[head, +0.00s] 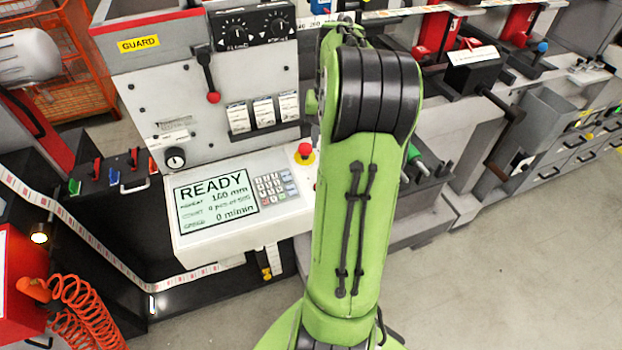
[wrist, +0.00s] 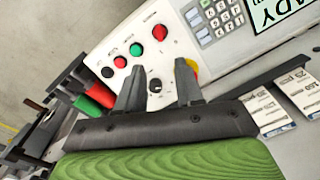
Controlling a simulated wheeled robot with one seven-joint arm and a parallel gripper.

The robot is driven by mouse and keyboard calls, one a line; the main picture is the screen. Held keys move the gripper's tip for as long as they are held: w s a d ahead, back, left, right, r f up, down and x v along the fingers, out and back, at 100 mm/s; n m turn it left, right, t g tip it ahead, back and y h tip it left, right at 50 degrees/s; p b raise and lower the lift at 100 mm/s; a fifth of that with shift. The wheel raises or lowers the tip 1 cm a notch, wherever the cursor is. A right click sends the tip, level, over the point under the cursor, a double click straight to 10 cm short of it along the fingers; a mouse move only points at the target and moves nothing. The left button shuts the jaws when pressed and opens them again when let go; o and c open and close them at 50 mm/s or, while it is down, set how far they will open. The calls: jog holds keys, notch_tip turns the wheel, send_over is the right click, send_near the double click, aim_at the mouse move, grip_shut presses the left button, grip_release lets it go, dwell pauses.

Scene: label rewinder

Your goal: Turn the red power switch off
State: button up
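In the wrist view my gripper (wrist: 159,65) is open and empty, its two dark fingers apart above a white control panel (wrist: 172,52). A black knob (wrist: 154,85) lies between the fingers. A round red button (wrist: 159,32) and a green button (wrist: 136,49) sit farther up the panel. In the head view my arm hides the gripper and this panel part.
A red emergency stop on yellow (head: 304,153) is beside the keypad (head: 273,186); its yellow base (wrist: 191,68) is behind the right finger in the wrist view. The display (head: 215,201) reads READY. Green and red rollers (wrist: 92,100) stick out at left in the wrist view.

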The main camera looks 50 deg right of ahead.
jog(key=f+b, duration=0.1)
jog(key=f, duration=0.8)
jog(key=f+b, duration=0.1)
jog(key=f, duration=0.3)
jog(key=shift+w+a+f+b, duration=0.2)
jog(key=shift+w+f+b, duration=0.15)
jog(key=shift+w, duration=0.05)
jog(key=shift+c, duration=0.3)
grip_shut()
